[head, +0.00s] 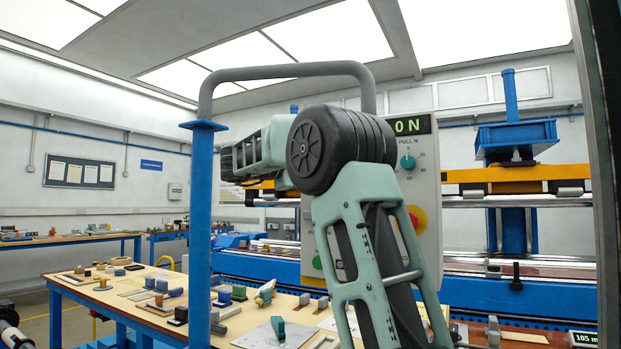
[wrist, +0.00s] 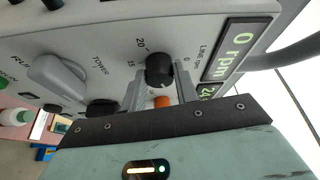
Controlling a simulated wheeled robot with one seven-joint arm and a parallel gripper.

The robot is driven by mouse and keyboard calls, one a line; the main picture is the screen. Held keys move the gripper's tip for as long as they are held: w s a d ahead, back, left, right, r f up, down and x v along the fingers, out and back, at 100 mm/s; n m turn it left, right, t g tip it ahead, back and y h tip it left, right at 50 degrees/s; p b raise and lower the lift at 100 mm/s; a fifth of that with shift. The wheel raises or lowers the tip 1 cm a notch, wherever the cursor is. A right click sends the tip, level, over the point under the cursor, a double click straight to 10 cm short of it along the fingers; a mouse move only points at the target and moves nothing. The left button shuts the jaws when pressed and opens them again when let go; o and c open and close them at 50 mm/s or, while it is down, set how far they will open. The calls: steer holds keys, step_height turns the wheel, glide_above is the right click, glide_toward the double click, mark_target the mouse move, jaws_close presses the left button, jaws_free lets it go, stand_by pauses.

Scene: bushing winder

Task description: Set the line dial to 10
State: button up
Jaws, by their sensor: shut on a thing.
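The line dial (wrist: 159,71) is a black round knob on a grey panel in the wrist view, with printed marks 0, 15 and 20 showing around it. My gripper (wrist: 160,84) has its two grey fingers on either side of this knob, shut on it. The finger parts and the tilted view hide some of the scale, and I cannot tell where the knob's pointer stands. The rpm display (wrist: 236,48) beside the dial reads 0 rpm. In the head view my arm hides the gripper and the line dial.
A black tower knob (wrist: 101,107) and a large grey handle (wrist: 58,80) sit near the line dial. In the head view the panel bears a teal pull dial (head: 408,162) and a red stop button (head: 416,220). A cluttered workbench (head: 62,279) stands at left.

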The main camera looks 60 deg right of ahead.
steer(key=m+t+y+b, duration=0.1)
steer(key=m, duration=0.1)
steer(key=m+y+b, duration=0.1)
steer(key=m, duration=0.2)
steer(key=m+t+y+b, duration=0.1)
steer(key=m, duration=0.2)
steer(key=shift+s+r+t, duration=0.1)
steer(key=shift+r+t, duration=0.05)
steer(key=shift+t, duration=0.15)
stand_by(0.4)
steer(key=o, duration=1)
steer(key=shift+r, duration=0.1)
steer(key=v, duration=1.7)
steer(key=shift+a+p, duration=0.15)
steer(key=shift+p, duration=0.15)
